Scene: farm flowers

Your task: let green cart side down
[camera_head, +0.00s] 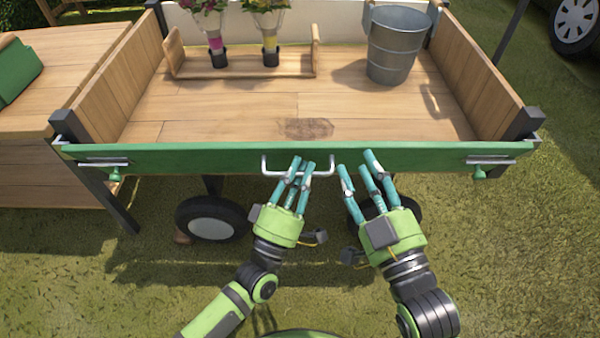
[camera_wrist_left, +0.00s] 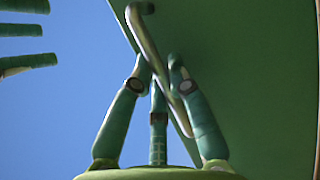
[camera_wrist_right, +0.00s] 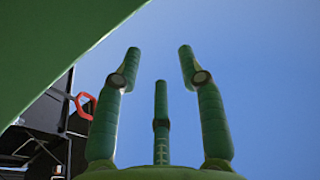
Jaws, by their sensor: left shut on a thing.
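The green cart side (camera_head: 220,157) runs across the front of the wooden cart, with its top edge near the level of the cart bed. A silver handle (camera_head: 267,170) is fixed at its middle. My left gripper (camera_head: 300,168) is at the handle with its fingers closed around the bar; the left wrist view shows the bar (camera_wrist_left: 150,45) between the fingers. My right gripper (camera_head: 358,172) is just right of the handle, in front of the green side. Its fingers are spread and empty in the right wrist view (camera_wrist_right: 160,75). Latches sit at the left (camera_head: 103,163) and right (camera_head: 490,160) ends.
On the cart bed (camera_head: 220,130) stand a metal bucket (camera_head: 397,50) and a wooden rack (camera_head: 290,70) with two flower bouquets. A wooden table (camera_head: 40,120) adjoins at left. Wheels (camera_head: 212,218) show below the cart. Grass is open in front.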

